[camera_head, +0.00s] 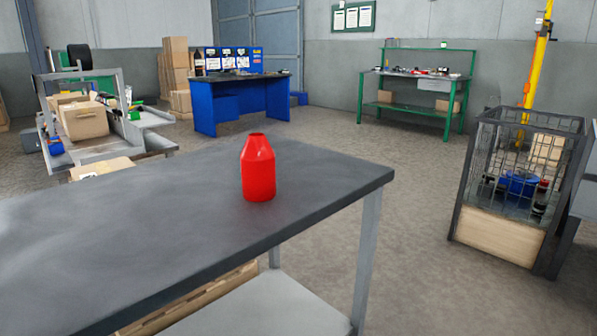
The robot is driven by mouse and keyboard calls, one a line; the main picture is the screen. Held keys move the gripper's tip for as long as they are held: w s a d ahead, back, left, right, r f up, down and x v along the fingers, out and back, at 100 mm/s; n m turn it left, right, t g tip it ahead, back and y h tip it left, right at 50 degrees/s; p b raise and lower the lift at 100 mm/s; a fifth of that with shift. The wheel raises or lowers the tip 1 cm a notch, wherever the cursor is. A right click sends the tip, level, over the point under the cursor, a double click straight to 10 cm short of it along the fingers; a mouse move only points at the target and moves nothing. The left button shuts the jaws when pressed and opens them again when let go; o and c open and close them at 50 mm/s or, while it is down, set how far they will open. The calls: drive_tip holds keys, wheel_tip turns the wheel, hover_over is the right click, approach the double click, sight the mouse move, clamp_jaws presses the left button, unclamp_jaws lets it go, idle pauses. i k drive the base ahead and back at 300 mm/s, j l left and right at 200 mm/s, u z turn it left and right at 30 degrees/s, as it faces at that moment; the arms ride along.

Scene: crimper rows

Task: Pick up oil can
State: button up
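The oil can (258,172) is a red bottle-shaped can with sloping shoulders and a short, narrow neck. It stands upright on the dark grey top of a table (120,235), near the table's far right corner. Nothing touches it or hides it from this view. My gripper is not in view.
The table has a lower shelf (270,305). A wire cage bin (500,245) stands to the right. A blue desk (215,106), a green workbench (412,112) and a conveyor with boxes (82,120) stand behind.

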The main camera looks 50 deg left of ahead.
sight(256, 155)
drive_tip(key=j+u, duration=0.1)
drive_tip(key=u, duration=2)
drive_tip(key=k+j, duration=0.1)
drive_tip(key=j, duration=0.25)
drive_tip(key=j+z, duration=0.15)
drive_tip(key=j, duration=0.25)
drive_tip(key=k, duration=0.05)
